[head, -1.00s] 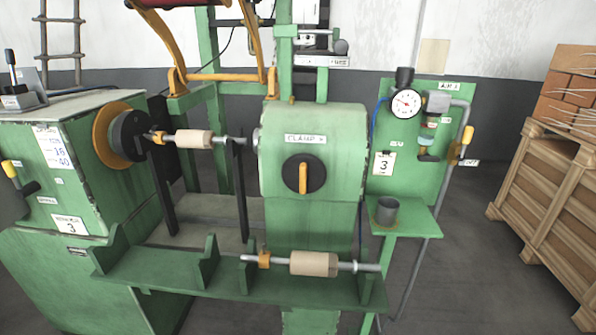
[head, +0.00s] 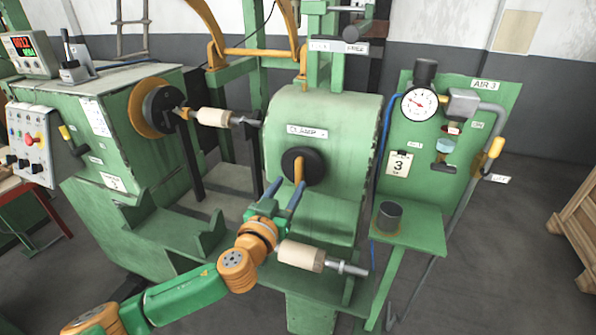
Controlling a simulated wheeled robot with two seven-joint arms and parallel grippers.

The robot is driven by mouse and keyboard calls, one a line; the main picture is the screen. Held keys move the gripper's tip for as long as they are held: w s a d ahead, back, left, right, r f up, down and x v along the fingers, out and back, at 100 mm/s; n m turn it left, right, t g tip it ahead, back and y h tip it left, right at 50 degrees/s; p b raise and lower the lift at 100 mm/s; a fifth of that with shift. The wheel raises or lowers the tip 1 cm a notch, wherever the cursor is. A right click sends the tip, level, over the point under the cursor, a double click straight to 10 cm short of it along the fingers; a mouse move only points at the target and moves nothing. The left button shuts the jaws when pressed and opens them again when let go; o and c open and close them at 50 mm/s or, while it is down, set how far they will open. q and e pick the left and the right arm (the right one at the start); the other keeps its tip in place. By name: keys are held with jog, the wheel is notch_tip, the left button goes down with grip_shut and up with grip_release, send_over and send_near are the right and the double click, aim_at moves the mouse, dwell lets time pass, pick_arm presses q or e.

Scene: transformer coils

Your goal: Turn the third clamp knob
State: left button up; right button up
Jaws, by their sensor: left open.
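The clamp knob (head: 314,165) is a round black disc with an orange bar handle (head: 298,168), on the front of the green clamp housing (head: 340,115) in the middle of the head view. The handle stands about upright. My left gripper (head: 288,185) reaches up from below, open, with its two blue fingers just in front of and below the knob. The fingertips lie to either side of the handle's lower end; I cannot tell whether they touch it. The label above the knob (head: 307,132) is hard to read. My right gripper is out of view.
A spindle with a pale coil roll (head: 214,117) sits left of the housing. Another pale roll (head: 301,255) lies on the front rack beside my left wrist. The pressure gauge panel (head: 418,104) and a shelf with a dark cup (head: 388,217) stand at right.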

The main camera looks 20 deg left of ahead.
aim_at(298, 171)
pick_arm(q)
jog(key=w, duration=0.6)
jog(key=shift+f+p, duration=0.1)
jog(key=shift+p, duration=0.3)
jog(key=shift+s, duration=0.1)
grip_shut()
